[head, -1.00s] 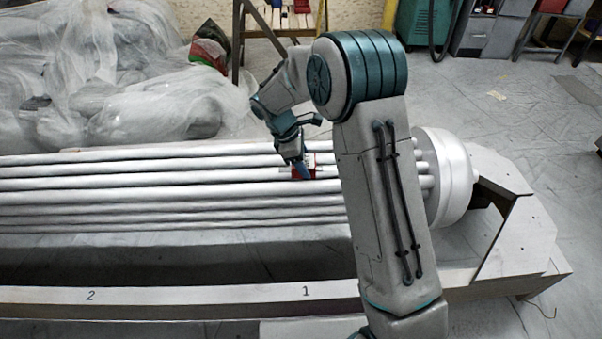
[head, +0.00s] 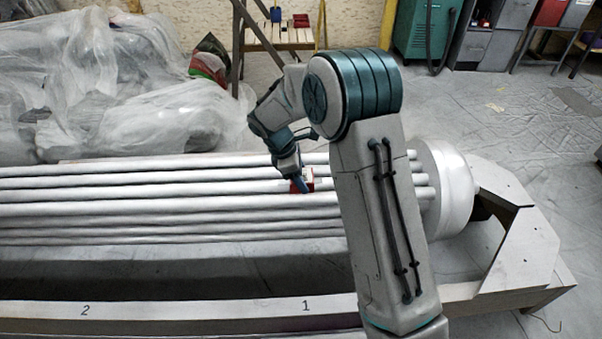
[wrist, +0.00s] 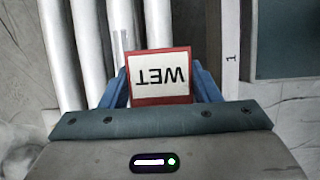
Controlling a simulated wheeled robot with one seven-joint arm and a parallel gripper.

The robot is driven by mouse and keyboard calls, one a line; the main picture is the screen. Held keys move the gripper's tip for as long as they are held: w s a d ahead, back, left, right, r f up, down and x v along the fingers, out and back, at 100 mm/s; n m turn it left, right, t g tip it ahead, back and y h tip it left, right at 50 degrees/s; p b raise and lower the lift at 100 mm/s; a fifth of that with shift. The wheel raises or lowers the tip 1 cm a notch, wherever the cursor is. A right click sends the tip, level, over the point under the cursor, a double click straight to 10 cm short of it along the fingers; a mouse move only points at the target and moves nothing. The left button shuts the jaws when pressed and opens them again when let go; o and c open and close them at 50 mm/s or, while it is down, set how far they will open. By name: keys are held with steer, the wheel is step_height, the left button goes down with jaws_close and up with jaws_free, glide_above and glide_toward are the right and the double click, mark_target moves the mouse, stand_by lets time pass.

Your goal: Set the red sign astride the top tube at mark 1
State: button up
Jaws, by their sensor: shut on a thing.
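The red sign (wrist: 161,101) has a white face reading WET, upside down in the wrist view. It also shows as a small red and white shape (head: 308,180) in the head view. My gripper (wrist: 161,92) is shut on it, one blue finger at each side. In the head view my gripper (head: 300,184) holds the sign in front of or at the bundle of grey tubes (head: 160,205). I cannot tell whether the sign touches a tube. The mark 1 (head: 306,305) is on the near beam, roughly below the sign in the picture; it also shows in the wrist view (wrist: 232,58).
A mark 2 (head: 85,310) is further left on the near beam (head: 200,309). A round end plate (head: 450,190) and a grey bracket (head: 525,250) close the right end. Plastic-wrapped goods (head: 110,90) lie behind left. A wooden stool (head: 280,38) stands at the back.

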mark_target(301, 195)
steer(key=shift+f+b, duration=1.35)
steer(key=shift+f, duration=1.8)
steer(key=shift+r, duration=0.15)
steer(key=shift+r, duration=0.1)
steer(key=shift+r+p, duration=1.15)
steer(key=shift+p, duration=0.4)
steer(key=shift+f, duration=0.3)
steer(key=shift+f+b, duration=0.55)
steer(key=shift+f, duration=0.45)
steer(key=shift+r, duration=0.1)
